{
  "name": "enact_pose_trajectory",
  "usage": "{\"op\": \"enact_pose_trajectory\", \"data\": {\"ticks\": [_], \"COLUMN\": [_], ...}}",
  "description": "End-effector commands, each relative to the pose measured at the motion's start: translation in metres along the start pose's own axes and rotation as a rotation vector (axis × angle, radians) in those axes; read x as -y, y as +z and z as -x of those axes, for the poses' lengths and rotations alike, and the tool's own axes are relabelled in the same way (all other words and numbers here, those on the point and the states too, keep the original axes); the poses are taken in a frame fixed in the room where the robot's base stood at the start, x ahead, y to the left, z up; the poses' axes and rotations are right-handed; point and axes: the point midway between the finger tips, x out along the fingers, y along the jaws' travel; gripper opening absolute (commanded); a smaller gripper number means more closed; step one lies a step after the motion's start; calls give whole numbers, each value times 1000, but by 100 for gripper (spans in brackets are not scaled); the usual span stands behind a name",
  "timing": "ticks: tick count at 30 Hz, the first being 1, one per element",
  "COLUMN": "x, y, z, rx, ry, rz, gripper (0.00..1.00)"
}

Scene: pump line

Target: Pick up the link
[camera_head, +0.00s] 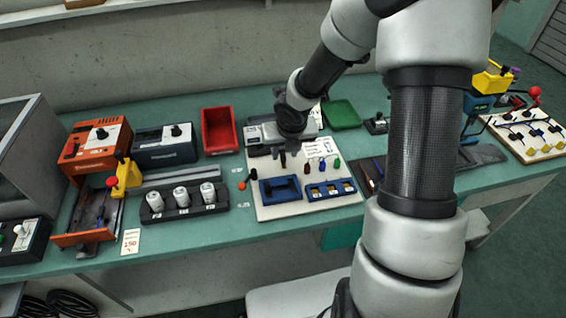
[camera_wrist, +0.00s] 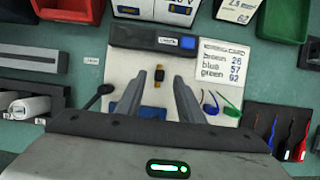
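My gripper (camera_wrist: 160,74) is open, with a finger on each side of the piece in the picture. I cannot tell how high the fingertips are above it or whether they touch it. In the head view my gripper (camera_head: 283,159) points down over the back left part of the board, and I cannot make out the piece there.
Two blue trays, left (camera_head: 268,197) and right (camera_head: 330,197), sit at the board's front. Coloured leads (camera_wrist: 221,103) and a printed card (camera_wrist: 225,66) lie to the right. A red bin (camera_head: 219,132) and green tray (camera_head: 341,114) stand further back.

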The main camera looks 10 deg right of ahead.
Motion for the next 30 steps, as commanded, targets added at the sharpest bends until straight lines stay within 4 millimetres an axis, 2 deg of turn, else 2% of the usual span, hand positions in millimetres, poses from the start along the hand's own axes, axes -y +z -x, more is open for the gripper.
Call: {"op": "enact_pose_trajectory", "data": {"ticks": [1, 6, 13, 19, 27, 30], "x": [-2, -2, -2, -2, -2, -1], "y": [-3, -1, 0, 0, 0, 3], "z": [-15, -32, -31, -31, -30, -23], "rx": [-1, 0, 0, 0, 0, 1], "ry": [1, 2, 1, 1, 1, 0], "rz": [2, 1, 0, 0, 0, -1], "gripper": [34, 34, 33, 0, 0, 0]}}
